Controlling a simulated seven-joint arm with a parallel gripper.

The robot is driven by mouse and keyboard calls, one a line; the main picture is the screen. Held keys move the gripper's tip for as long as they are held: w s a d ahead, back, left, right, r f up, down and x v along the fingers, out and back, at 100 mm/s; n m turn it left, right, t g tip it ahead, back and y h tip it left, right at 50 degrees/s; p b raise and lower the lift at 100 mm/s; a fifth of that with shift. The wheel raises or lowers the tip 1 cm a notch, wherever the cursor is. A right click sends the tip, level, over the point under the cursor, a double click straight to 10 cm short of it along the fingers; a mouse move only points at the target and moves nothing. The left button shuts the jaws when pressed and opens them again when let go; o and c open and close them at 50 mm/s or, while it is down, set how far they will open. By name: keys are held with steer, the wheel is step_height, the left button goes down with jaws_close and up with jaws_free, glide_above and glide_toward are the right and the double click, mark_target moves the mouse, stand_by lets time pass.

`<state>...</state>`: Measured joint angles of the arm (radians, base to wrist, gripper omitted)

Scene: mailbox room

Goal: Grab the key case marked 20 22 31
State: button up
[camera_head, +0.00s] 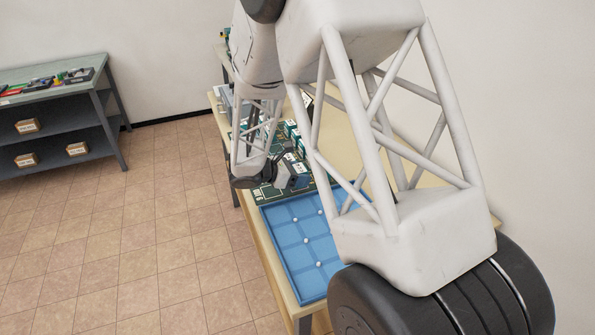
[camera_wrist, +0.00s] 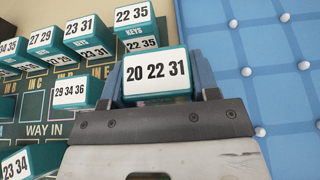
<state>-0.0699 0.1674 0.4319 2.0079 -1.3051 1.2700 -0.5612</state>
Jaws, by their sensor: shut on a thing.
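The key case marked 20 22 31 (camera_wrist: 156,76) is a teal box with a white label, in the middle of the wrist view. My gripper (camera_wrist: 158,88) is shut on it, with a blue finger on each side of the case. In the head view my gripper (camera_head: 292,172) is low over the near end of the green board, and the case is hard to make out there. I cannot tell whether the case touches the board beneath.
Other teal key cases stand close by on the green board (camera_wrist: 30,130): 22 35 (camera_wrist: 133,16), 23 31 (camera_wrist: 79,27), 29 34 36 (camera_wrist: 71,93) and 23 34 (camera_wrist: 17,166). A blue tray (camera_head: 292,250) with white knobs lies beside the board on the wooden table (camera_head: 284,287).

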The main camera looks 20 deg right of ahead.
steer(key=s, duration=0.4)
steer(key=s+a, duration=0.1)
steer(key=s, duration=0.3)
steer(key=s+a+r, duration=0.1)
steer(key=s, duration=0.3)
steer(key=shift+r, duration=0.1)
